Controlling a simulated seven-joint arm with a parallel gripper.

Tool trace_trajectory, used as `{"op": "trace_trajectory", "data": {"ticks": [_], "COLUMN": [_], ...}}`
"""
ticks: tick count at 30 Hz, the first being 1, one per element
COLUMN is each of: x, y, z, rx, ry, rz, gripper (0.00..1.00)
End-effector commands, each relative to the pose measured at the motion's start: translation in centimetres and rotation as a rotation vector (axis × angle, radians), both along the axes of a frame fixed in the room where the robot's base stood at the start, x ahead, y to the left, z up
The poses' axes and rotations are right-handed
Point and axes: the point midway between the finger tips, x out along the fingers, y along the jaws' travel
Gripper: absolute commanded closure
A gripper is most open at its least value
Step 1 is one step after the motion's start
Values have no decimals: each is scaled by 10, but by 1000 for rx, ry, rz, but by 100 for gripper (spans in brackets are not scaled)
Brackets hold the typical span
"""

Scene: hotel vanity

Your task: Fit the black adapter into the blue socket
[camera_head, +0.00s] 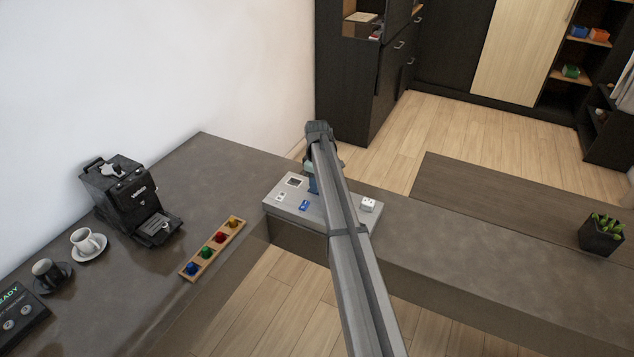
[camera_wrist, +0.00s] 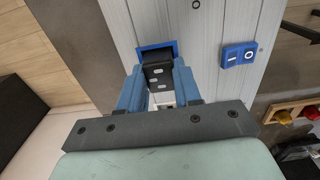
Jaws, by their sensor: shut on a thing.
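My gripper (camera_wrist: 159,67) has blue fingers and is shut on the black adapter (camera_wrist: 158,78), which sits between the fingertips in the wrist view. The blue socket (camera_wrist: 143,50) shows as a blue rim right at the adapter's far end, mostly covered by it. The adapter lines up closely with the rim; I cannot tell whether it is inside or just above. In the head view my gripper (camera_head: 313,187) is down at the grey panel box (camera_head: 328,219), and my arm hides the adapter and the blue socket there.
A blue switch (camera_wrist: 239,54) is beside the socket on the panel. A white outlet piece (camera_head: 368,205) is at the box's right. A wooden tray (camera_head: 190,272) with several coloured knobs, a coffee machine (camera_head: 121,194) and cups stand left.

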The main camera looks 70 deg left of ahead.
Motion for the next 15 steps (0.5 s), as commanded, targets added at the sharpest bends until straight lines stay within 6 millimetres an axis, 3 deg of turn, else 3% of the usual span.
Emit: {"op": "trace_trajectory", "data": {"ticks": [3, 4, 12, 15], "x": [0, 0, 0, 0], "y": [0, 0, 0, 0], "z": [0, 0, 0, 0], "rx": [0, 0, 0, 0], "ry": [0, 0, 0, 0], "rz": [0, 0, 0, 0], "gripper": [98, 65, 39, 37]}}
